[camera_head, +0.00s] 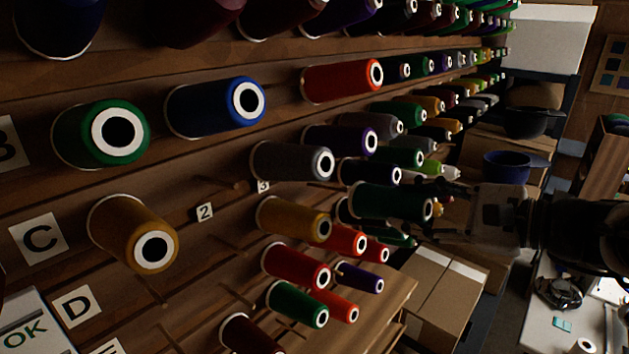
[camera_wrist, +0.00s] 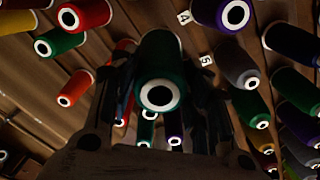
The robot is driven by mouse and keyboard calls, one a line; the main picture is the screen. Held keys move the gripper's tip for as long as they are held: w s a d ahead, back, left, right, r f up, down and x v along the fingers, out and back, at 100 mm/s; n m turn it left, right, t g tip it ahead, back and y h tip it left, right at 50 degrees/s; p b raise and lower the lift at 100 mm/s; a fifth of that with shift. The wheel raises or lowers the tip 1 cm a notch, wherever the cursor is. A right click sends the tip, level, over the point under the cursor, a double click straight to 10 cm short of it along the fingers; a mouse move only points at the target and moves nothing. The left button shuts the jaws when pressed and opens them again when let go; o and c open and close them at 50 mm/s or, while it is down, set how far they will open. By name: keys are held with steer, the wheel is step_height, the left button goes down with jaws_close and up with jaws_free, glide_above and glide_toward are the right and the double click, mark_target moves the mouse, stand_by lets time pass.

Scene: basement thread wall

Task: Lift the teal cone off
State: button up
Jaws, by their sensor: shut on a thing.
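The teal cone (camera_head: 388,202), dark green-teal with a white ring at its end, is in the middle right of the head view, in front of other cones. My gripper (camera_head: 432,208) reaches in from the right and is shut on it. In the wrist view the teal cone (camera_wrist: 161,55) sits between my two fingers, its white end ring facing the camera. The cone's far end and any peg inside it are hidden, so I cannot tell whether it is still on its peg.
Many cones crowd the wooden peg wall, including a grey cone (camera_head: 290,162), a gold cone (camera_head: 293,218) and a purple cone (camera_head: 338,139) close by. Bare pegs show near the number 2 tag (camera_head: 205,212). A cardboard box (camera_head: 440,283) stands below my gripper.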

mark_target(428, 198)
steer(key=shift+s+d+r+p, duration=1.25)
steer(key=shift+s+d+r, duration=0.15)
steer(key=shift+r, duration=0.05)
